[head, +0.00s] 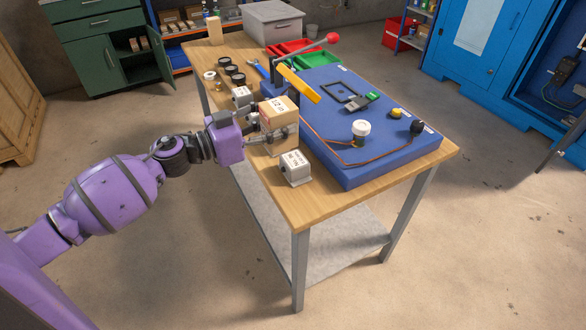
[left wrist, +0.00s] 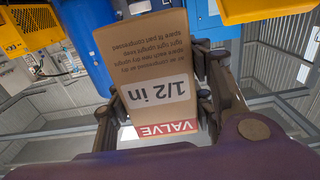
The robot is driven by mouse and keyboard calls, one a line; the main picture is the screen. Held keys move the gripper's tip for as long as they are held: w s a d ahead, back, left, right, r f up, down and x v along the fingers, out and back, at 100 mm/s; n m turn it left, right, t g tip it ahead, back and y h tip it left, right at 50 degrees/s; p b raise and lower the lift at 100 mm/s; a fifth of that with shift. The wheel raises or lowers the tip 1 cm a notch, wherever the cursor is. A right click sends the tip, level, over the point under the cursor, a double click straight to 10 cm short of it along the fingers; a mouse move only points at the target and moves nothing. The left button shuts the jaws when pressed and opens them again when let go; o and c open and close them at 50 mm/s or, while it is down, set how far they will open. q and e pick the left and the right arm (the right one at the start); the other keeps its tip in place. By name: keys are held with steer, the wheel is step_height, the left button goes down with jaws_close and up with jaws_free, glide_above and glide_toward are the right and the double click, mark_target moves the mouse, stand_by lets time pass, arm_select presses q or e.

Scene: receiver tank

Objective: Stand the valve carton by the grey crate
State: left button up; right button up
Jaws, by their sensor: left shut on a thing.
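The valve carton (head: 278,112) is a tan box with a white label, near the left edge of the wooden table. My left gripper (head: 273,138) is shut on it, with its fingers on either side. In the left wrist view the carton (left wrist: 153,70) shows "1/2 in" and a red VALVE band, upside down, between the fingers of my left gripper (left wrist: 160,100). I cannot tell whether its base touches the table. The grey crate (head: 273,24), lidded, stands at the table's far end, well apart from the carton. My right gripper is not in view.
Small labelled grey boxes stand in front of the carton (head: 295,170) and behind it (head: 242,97). Black rings (head: 231,70) lie farther back. A blue board (head: 350,172) with a red-knobbed lever fills the right side. Red (head: 318,50) and green bins sit before the crate.

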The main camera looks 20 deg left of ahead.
arm_select(q)
steer(key=s+d+f, duration=0.2)
steer(key=d+f, duration=0.1)
steer(key=s+d+f+b, duration=0.1)
steer(key=s+d+f, duration=0.1)
steer(key=d+f, duration=0.1)
steer(key=s+d+f, duration=0.2)
steer(key=d+f, duration=0.1)
steer(key=f, duration=0.2)
steer(key=shift+d+f+b, duration=0.1)
steer(key=shift+d+b, duration=0.1)
steer(key=shift+b, duration=0.1)
steer(key=shift+f, duration=0.15)
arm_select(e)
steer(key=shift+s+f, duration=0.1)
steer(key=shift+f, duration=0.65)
